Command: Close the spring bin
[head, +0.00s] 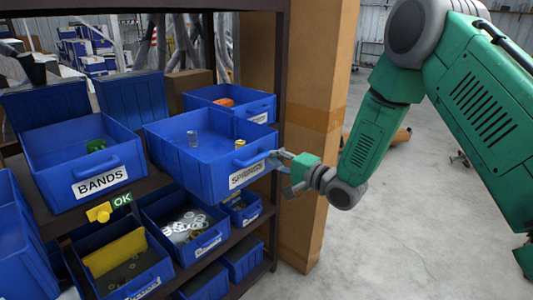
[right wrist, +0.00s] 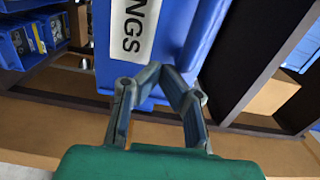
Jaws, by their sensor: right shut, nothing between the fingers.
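The spring bin (head: 222,181) is a blue open-topped bin with a white label reading SPRINGS. It juts out of the upper shelf past its neighbours and holds a small grey cylinder and a small yellow piece. My right gripper (head: 274,160) is at the right end of the bin's front, beside the label. In the right wrist view, the gripper (right wrist: 167,70) has its fingertips together and empty, against or very near the blue bin front (right wrist: 184,25). I cannot tell whether they touch. My left gripper is not seen.
The BANDS bin (head: 70,158) stands left of the spring bin, and another blue bin (head: 232,98) with an orange item is behind it. Lower bins (head: 188,222) sit below. A cardboard column (head: 318,120) rises right of the shelf. The floor at right is mostly clear.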

